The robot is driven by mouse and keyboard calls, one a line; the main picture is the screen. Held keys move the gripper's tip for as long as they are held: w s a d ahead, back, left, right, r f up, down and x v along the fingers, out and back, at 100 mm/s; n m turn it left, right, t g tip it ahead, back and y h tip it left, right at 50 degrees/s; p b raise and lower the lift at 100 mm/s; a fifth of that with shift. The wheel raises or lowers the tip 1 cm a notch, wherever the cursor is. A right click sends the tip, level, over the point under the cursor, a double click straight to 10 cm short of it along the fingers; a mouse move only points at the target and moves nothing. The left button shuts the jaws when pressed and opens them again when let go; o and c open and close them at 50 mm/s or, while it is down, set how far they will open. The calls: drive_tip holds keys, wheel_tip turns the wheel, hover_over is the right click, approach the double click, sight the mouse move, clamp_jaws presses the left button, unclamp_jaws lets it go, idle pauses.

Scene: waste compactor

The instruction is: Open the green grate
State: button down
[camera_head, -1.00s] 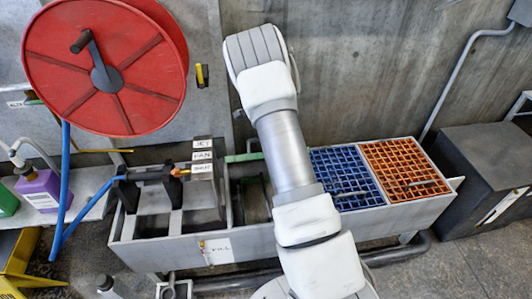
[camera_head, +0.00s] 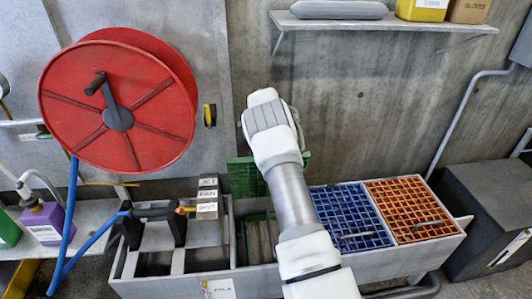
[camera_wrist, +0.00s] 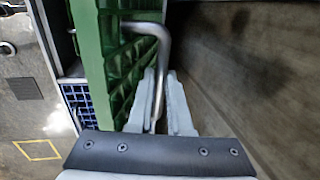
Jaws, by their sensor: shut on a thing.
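The green grate (camera_head: 243,176) stands raised, close to upright, at the back of the grey trough (camera_head: 255,283) in the head view. My arm covers part of it. In the wrist view the green grate (camera_wrist: 118,80) shows at close range, with a bent grey metal handle (camera_wrist: 160,45) on it. My gripper (camera_wrist: 161,78) is shut on this handle, with one finger on each side of it. In the head view my gripper is hidden behind my arm. The trough section below the grate is uncovered and shows a dark inside with greyish contents.
A blue grate (camera_head: 349,216) and an orange grate (camera_head: 408,208) lie flat on the trough to the right. A red hose reel (camera_head: 118,105) hangs at the left. A wall shelf (camera_head: 383,22) stands above. A dark box (camera_head: 490,192) is at the right.

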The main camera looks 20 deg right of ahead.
drive_tip(key=shift+w+d+f, duration=0.1)
drive_tip(key=shift+w+d, duration=0.1)
drive_tip(key=shift+w, duration=0.5)
drive_tip(key=shift+w+d, duration=0.2)
drive_tip(key=shift+w, duration=0.45)
drive_tip(key=c, duration=0.9)
unclamp_jaws()
drive_tip(key=shift+w, duration=0.15)
drive_tip(key=shift+c, duration=0.2)
drive_tip(key=shift+o, duration=0.5)
drive_tip(key=shift+r, duration=0.2)
drive_tip(key=s+r+p, duration=0.2)
drive_tip(key=s+r, duration=0.1)
drive_tip(key=r, duration=1.4)
drive_tip(key=shift+a, duration=0.45)
drive_tip(key=shift+s, duration=0.1)
